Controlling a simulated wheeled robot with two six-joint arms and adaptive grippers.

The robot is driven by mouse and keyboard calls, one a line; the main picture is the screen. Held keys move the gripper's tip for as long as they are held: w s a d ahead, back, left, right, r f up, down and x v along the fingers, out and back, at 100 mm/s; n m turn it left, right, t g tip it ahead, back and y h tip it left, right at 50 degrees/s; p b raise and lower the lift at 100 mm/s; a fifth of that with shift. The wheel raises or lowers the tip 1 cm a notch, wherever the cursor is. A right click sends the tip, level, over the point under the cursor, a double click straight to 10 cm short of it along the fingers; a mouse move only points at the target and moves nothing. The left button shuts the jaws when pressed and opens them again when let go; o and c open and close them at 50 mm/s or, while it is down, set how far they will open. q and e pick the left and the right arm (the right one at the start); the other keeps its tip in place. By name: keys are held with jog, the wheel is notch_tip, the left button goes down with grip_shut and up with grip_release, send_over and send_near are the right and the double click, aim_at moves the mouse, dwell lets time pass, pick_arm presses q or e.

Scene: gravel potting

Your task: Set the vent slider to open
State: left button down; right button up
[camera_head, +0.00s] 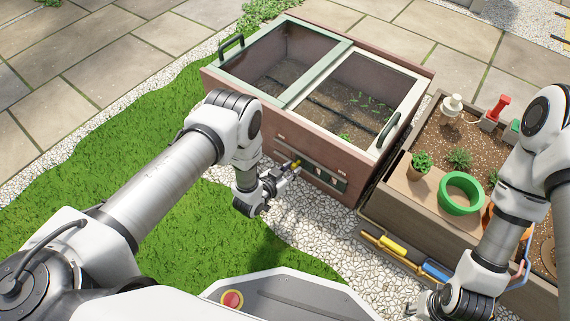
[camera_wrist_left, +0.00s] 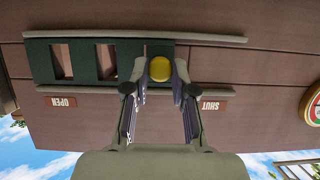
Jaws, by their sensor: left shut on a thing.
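The vent slider (camera_head: 325,173) is a dark green slotted plate in rails on the front wall of the cold frame (camera_head: 233,97). In the left wrist view the plate (camera_wrist_left: 84,48) appears upside down, with pale slots. Its yellow knob (camera_wrist_left: 160,68) lies between the OPEN label (camera_wrist_left: 62,102) and the SHUT label (camera_wrist_left: 212,105), somewhat nearer SHUT. My left gripper (camera_wrist_left: 160,75) is shut on the knob, one finger at each side. In the head view my left gripper (camera_head: 291,168) reaches the knob from the left. My right gripper (camera_head: 430,304) is low at the right; its fingers are unclear.
A wooden planter bench (camera_head: 400,203) stands right of the cold frame. It bears a green ring-shaped pot (camera_head: 461,193), small plants and a red-handled item (camera_head: 497,108). Yellow- and blue-handled tools (camera_head: 393,247) lie along its front. Gravel (camera_head: 315,225) and grass lie before the frame.

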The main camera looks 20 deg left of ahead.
pick_arm(q)
jog(key=c, duration=0.9)
grip_release()
jog(key=shift+s+d, duration=0.1)
jog(key=shift+d, duration=0.15)
jog(key=shift+c, duration=0.2)
jog(key=v, duration=1.2)
jog(key=shift+a, duration=0.1)
